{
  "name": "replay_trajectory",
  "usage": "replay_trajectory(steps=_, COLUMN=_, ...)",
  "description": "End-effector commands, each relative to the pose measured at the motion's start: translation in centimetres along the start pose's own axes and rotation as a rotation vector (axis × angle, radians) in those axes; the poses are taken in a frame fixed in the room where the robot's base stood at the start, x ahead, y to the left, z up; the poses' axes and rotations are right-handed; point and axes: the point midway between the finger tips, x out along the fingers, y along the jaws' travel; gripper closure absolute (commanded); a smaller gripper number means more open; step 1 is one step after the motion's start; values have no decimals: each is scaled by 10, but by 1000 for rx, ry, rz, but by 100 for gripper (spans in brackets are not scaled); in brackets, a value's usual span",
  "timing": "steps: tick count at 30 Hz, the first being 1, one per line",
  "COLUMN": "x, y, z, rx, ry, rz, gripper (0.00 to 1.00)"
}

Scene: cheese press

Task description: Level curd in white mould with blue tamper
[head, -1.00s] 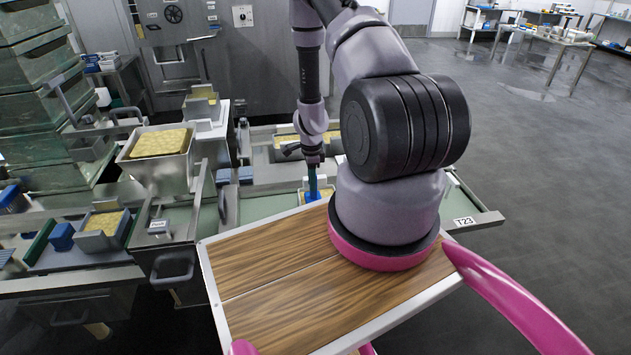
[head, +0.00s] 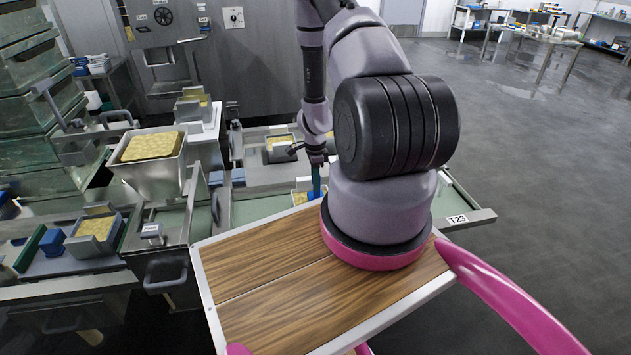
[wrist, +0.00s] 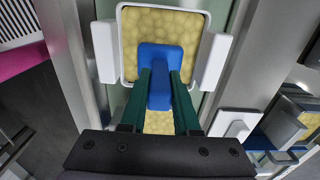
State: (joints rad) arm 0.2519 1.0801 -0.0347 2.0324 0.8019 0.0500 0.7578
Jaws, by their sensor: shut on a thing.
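The white mould (wrist: 127,22) is a rounded, open frame with a white handle block on each side. Pale yellow, lumpy curd (wrist: 160,22) fills it. The blue tamper (wrist: 160,55) is over the middle of the curd; I cannot tell whether its foot touches it. My gripper (wrist: 159,82) has green fingers, shut on the tamper's upright blue handle. The fingers hide part of the curd. In the head view my gripper (head: 316,182) points down, and my arm and the wooden top hide most of the mould (head: 304,183).
A steel hopper of curd (head: 150,170) stands left on the bench. Another tray of curd (head: 281,153) is behind the mould. A tray with a blue block and curd (head: 100,250) is at far left. The wooden top (head: 260,290) is in front. Open floor lies right.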

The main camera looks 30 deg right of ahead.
Motion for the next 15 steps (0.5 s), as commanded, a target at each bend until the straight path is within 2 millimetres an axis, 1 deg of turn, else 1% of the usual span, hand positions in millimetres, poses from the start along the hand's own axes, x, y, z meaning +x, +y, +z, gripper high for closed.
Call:
replay_trajectory(steps=3, x=0, y=0, z=10, rx=-3, ry=0, rz=0, gripper=100)
replay_trajectory(steps=15, x=2, y=0, z=36, rx=-2, ry=0, rz=0, gripper=100)
